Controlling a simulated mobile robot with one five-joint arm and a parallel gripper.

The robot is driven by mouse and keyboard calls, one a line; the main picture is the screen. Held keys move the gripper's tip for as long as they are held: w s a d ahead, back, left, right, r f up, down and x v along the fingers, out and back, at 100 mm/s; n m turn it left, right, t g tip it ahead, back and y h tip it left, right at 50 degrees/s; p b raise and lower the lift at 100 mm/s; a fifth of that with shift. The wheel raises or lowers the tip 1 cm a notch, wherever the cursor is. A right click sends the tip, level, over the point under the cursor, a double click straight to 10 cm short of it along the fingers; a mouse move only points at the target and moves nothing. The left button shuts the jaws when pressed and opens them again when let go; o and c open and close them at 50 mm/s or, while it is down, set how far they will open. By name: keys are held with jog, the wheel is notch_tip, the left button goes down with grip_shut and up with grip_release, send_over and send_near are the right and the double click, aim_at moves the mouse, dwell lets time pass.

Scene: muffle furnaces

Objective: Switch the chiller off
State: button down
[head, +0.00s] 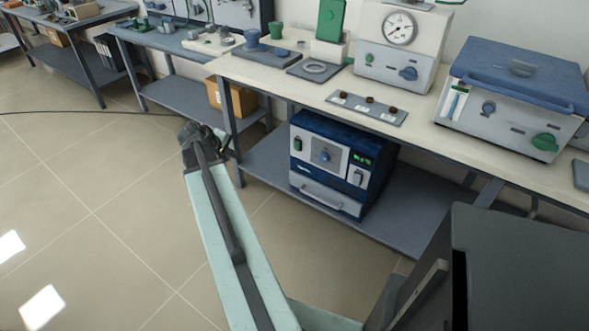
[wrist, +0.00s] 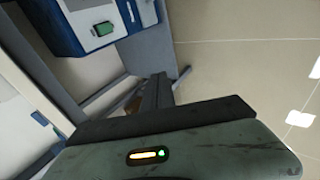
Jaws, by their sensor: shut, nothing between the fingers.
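A blue box with a white front panel, which looks like the chiller (head: 337,165), stands on the lower shelf of the bench. Its front has a round blue knob (head: 325,156), a lit green display (head: 361,159), a small switch on each side and a handle low down. Part of a blue and white unit, likely the same chiller (wrist: 75,28), shows at the top left of the wrist view. My gripper (head: 203,138) is at the far end of my arm, left of the chiller and apart from it. It is shut and empty. Its fingertips are small and dark here.
A bench leg (head: 231,118) stands close to my gripper. A cardboard box (head: 233,99) sits behind. The floor at left is clear.

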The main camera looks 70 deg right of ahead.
jog(key=s+d+f+g+h+b, duration=0.1)
jog(key=s+d+f+g+b, duration=0.1)
jog(key=s+d, duration=0.9)
jog(key=shift+s+d+f+h+b, duration=0.3)
jog(key=shift+s+f+b, duration=0.2)
jog(key=shift+f+b, duration=0.25)
jog(key=b, duration=0.6)
send_near(297, 147)
notch_tip(297, 147, down, 4)
jog(key=d, duration=0.3)
jog(key=shift+s+d+r, duration=0.25)
jog(key=shift+s+d, duration=0.2)
jog(key=shift+s, duration=0.25)
